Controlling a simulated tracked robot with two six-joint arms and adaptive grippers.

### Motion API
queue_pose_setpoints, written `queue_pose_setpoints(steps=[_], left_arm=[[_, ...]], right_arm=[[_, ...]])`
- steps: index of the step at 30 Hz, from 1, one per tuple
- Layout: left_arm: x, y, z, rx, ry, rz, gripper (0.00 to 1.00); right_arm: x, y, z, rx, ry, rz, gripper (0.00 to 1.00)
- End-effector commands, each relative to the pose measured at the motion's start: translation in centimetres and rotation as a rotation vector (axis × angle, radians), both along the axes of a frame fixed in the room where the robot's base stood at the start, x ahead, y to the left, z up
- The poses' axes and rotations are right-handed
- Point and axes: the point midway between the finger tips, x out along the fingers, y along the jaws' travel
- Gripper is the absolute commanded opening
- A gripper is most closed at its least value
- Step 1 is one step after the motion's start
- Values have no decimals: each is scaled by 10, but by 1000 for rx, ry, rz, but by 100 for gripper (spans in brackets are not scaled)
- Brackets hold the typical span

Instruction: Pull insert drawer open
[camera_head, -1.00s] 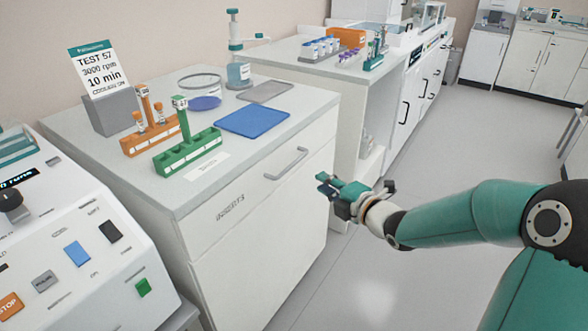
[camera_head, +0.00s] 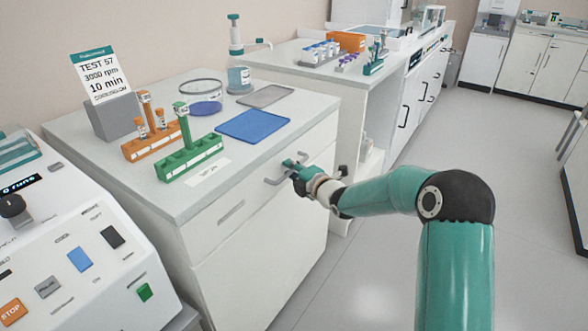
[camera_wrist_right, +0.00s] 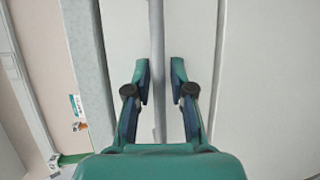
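The insert drawer (camera_head: 245,203) is the top drawer of the white cabinet, and its front looks flush with the cabinet. Its grey bar handle (camera_head: 272,181) is on the drawer front and also shows in the right wrist view (camera_wrist_right: 157,60). My right gripper (camera_head: 291,170) is at the handle. In the right wrist view the two fingers of my right gripper (camera_wrist_right: 161,82) are apart, with the handle bar between them and a gap on each side. My left gripper is in no view.
On the cabinet top stand a green tube rack (camera_head: 190,158), an orange tube rack (camera_head: 155,143), a blue mat (camera_head: 253,125) and a sign (camera_head: 103,78). A white machine with buttons (camera_head: 75,240) stands at the left. The floor (camera_head: 380,270) right of the cabinet is clear.

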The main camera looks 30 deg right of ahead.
Motion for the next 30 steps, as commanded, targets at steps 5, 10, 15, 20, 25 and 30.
queue_pose_setpoints(steps=[5, 10, 15, 20, 25, 30], left_arm=[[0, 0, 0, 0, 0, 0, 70], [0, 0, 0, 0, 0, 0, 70], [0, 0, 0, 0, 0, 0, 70], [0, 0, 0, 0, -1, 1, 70], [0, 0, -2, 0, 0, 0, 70], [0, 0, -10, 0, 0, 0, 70]], right_arm=[[0, 0, 0, 0, -1, 0, 22], [0, 0, 0, 1, 0, 0, 0], [0, 0, 0, 1, 1, 0, 0], [-1, -8, -1, -1, 1, -3, 0], [-3, -3, -1, 1, 1, -1, 0], [-8, 7, -3, 1, 2, 21, 0]])
